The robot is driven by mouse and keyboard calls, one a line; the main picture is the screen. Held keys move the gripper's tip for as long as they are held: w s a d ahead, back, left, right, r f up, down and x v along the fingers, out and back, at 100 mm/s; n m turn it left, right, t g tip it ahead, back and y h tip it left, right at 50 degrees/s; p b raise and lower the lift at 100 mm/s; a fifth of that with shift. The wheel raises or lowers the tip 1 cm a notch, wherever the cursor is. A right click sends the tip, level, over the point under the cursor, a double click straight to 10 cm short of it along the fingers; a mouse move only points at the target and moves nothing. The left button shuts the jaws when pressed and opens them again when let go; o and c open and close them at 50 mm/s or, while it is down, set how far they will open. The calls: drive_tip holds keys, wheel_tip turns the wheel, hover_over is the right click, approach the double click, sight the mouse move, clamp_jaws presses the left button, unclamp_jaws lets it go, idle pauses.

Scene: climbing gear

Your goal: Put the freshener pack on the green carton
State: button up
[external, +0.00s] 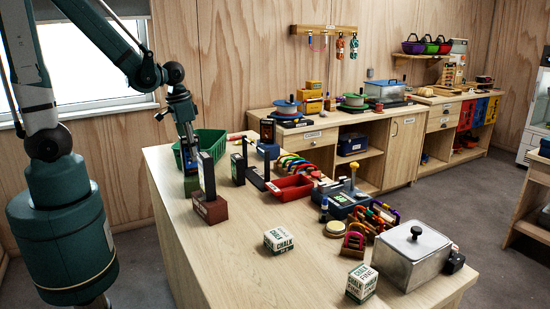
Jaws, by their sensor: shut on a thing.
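My gripper (189,160) points down at the left end of the near bench, in front of a green basket. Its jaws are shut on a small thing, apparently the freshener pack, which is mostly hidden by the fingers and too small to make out. A small green block, probably the green carton (191,186), shows directly below the fingertips on the bench. I cannot tell whether the held thing touches it. A dark upright panel on a brown base (210,208) stands close to the right and partly covers this area.
The green basket (210,138) is behind my gripper. Two white chalk boxes (281,241) (361,283) and a metal tank (411,258) stand toward the front right. A red tray (292,188) and several coloured carabiners lie mid-bench. The bench's front left is clear.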

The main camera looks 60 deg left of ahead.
drive_tip(key=shift+f, duration=0.15)
drive_tip(key=o, duration=0.9)
drive_tip(key=shift+r, duration=0.2)
drive_tip(key=shift+s+r+p, duration=0.2)
drive_tip(key=shift+s+r, duration=0.1)
drive_tip(key=shift+r, duration=1.65)
drive_tip(key=shift+s+r+p, duration=0.15)
drive_tip(key=shift+s+r, duration=0.15)
drive_tip(key=shift+r, duration=1.65)
drive_tip(key=shift+s+r+p, duration=0.2)
drive_tip(key=shift+s+r, duration=0.1)
drive_tip(key=shift+r, duration=1.65)
drive_tip(key=shift+r, duration=0.1)
drive_tip(key=shift+s+d+r+t, duration=0.55)
drive_tip(key=shift+d+r+t, duration=0.3)
drive_tip(key=shift+r, duration=0.4)
drive_tip(key=shift+s+d+r+t, duration=0.6)
drive_tip(key=shift+r+t, duration=0.35)
drive_tip(key=shift+r, duration=0.3)
drive_tip(key=shift+s+d+r+t, duration=0.45)
drive_tip(key=shift+d+r+t, duration=0.4)
drive_tip(key=shift+r, duration=0.4)
